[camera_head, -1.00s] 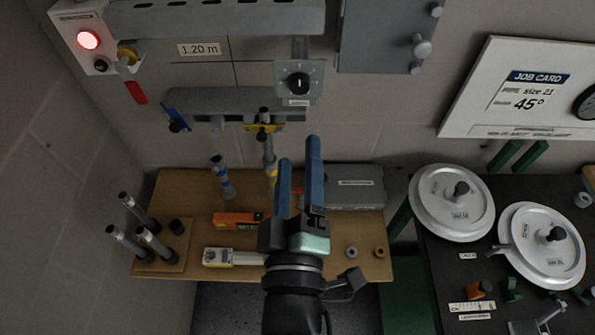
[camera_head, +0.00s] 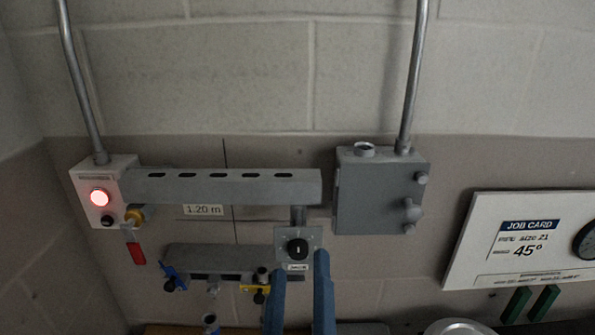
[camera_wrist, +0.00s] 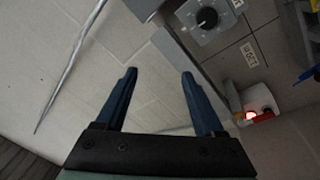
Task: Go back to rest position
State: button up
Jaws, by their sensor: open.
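My gripper (camera_head: 299,292) shows its two blue fingers at the bottom of the head view, upright and apart with nothing between them. In the wrist view my gripper (camera_wrist: 158,92) is open and empty, with bare wall behind the fingers. In the head view the fingertips overlap the area just below the grey dial box (camera_head: 297,247). The dial box also shows at the top of the wrist view (camera_wrist: 208,18). Whether the fingers touch anything cannot be told from the head view, but the wrist view shows them clear.
A white control box with a lit red lamp (camera_head: 99,198) hangs left, beside a grey slotted rail (camera_head: 222,187). A grey wall box (camera_head: 380,190) with conduit is right of it. A lower rail (camera_head: 215,260) carries blue and yellow clamps. A job card board (camera_head: 525,238) is at right.

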jog(key=s+r+m+t, duration=0.2)
jog(key=r+m+t, duration=0.1)
jog(key=r, duration=1.1)
jog(key=s+r+m+t+b, duration=0.1)
jog(key=r+m, duration=0.4)
jog(key=r, duration=1)
jog(key=s+t, duration=0.1)
jog(key=t, duration=0.1)
jog(key=shift+s+t+y, duration=0.2)
jog(key=shift+t+y, duration=0.2)
